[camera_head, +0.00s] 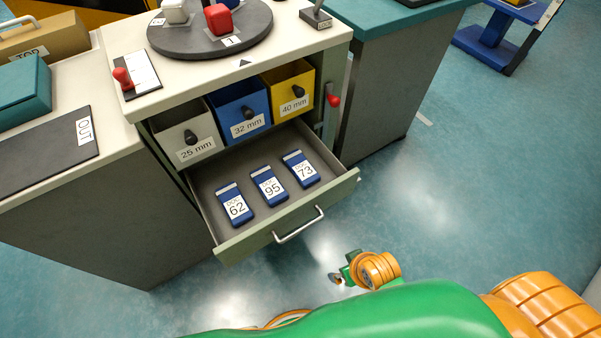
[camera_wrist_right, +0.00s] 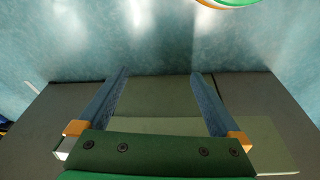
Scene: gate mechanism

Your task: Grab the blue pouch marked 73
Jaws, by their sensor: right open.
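The blue pouch marked 73 (camera_head: 301,168) lies flat in the open drawer (camera_head: 338,191), at the right end of a row of similar pouches. The pouch marked 95 (camera_head: 269,186) is in the middle and the pouch marked 62 (camera_head: 235,205) is at the left. My right gripper (camera_head: 335,279) is small in the head view, in front of and below the drawer, apart from the pouches. In the right wrist view its two fingers (camera_wrist_right: 157,75) are spread with nothing held between them. No pouch shows in that view. My left gripper is not in view.
The drawer has a metal handle (camera_head: 299,226) on its front. Above it are bins labelled 25 mm (camera_head: 187,137), 32 mm (camera_head: 240,110) and 40 mm (camera_head: 290,90). A red lever (camera_head: 333,100) sits to their right. The floor right of the drawer is clear.

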